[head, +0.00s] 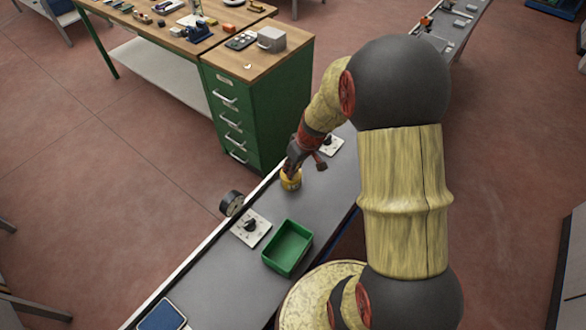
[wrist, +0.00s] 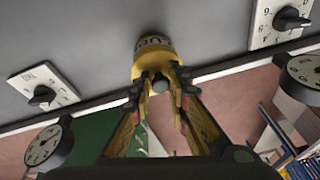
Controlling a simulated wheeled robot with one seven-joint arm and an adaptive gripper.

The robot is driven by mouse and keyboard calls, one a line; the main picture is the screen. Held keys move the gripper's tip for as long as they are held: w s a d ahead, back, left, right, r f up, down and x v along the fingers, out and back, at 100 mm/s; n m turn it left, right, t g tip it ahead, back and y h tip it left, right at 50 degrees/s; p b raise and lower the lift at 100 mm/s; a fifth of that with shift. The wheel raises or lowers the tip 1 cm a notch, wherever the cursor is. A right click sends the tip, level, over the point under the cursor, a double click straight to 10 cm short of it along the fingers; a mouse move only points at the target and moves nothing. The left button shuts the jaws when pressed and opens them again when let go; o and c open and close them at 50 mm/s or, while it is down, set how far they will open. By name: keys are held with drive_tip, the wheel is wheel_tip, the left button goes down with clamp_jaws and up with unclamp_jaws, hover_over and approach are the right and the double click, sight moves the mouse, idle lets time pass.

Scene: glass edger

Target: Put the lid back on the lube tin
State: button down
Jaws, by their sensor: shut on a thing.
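The lube tin (head: 291,182) is a small yellow can standing on the grey top of the long bench, and it also shows in the wrist view (wrist: 153,44) with a dark lettered label. My gripper (head: 293,167) is directly over the tin; in the wrist view its fingers (wrist: 160,92) are closed around the grey knob of the lid (wrist: 150,72). The lid is yellow and lines up with the tin's top. I cannot tell whether it touches the rim or is held slightly above it. My fingers partly hide the lid in the head view.
A green open bin (head: 288,248) and a plate with a black knob (head: 251,228) are nearer on the bench. Another knob plate (head: 330,145) is just beyond the tin. A round gauge (head: 231,203) is at the left edge. A green drawer cabinet (head: 250,115) stands beyond.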

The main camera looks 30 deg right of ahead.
drive_tip(key=c, duration=1.6)
unclamp_jaws()
drive_tip(key=shift+o, duration=0.7)
drive_tip(key=o, duration=0.3)
drive_tip(key=shift+r, duration=0.15)
drive_tip(key=shift+r+p, duration=2)
drive_tip(key=shift+r, duration=1.4)
drive_tip(key=shift+c, duration=0.8)
